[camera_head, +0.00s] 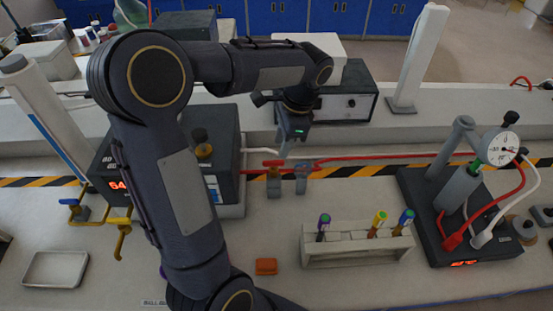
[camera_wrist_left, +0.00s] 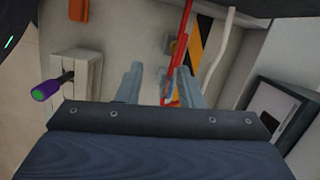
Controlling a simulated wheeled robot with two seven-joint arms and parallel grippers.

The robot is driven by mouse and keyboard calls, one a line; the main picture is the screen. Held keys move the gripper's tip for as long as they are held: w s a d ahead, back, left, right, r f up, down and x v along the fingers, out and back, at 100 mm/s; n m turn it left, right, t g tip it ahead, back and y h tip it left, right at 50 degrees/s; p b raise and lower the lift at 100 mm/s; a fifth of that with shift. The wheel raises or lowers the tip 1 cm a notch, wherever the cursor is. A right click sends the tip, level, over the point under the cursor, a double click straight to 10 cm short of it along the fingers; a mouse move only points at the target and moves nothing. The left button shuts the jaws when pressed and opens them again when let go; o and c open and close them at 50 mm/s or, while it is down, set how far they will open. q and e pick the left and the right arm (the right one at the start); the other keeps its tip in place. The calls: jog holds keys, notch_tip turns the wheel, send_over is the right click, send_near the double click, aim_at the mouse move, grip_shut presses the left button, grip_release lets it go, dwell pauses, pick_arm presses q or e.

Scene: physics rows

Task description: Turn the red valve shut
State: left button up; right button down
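My right gripper is not in view.
A white rack (camera_head: 330,250) with several capped tubes stands in front, right of an orange block (camera_head: 265,266). A gauge stand (camera_head: 460,215) with red and white hoses is at right. A metal tray (camera_head: 56,268) and yellow valve (camera_head: 122,235) are at left.

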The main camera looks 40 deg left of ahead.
aim_at(274, 161)
pick_arm(q)
jog(key=shift+m+g+y, duration=0.7)
jog(key=shift+m+y, duration=0.1)
jog(key=shift+m, duration=0.1)
jog(key=a+f, duration=0.1)
jog(key=f, duration=0.2)
jog(key=w+a+f, duration=0.1)
jog(key=f, duration=0.2)
jog(key=w+a+f, duration=0.1)
jog(key=f, duration=0.3)
jog(key=shift+a+f, duration=0.1)
jog(key=shift+a, duration=0.25)
grip_shut()
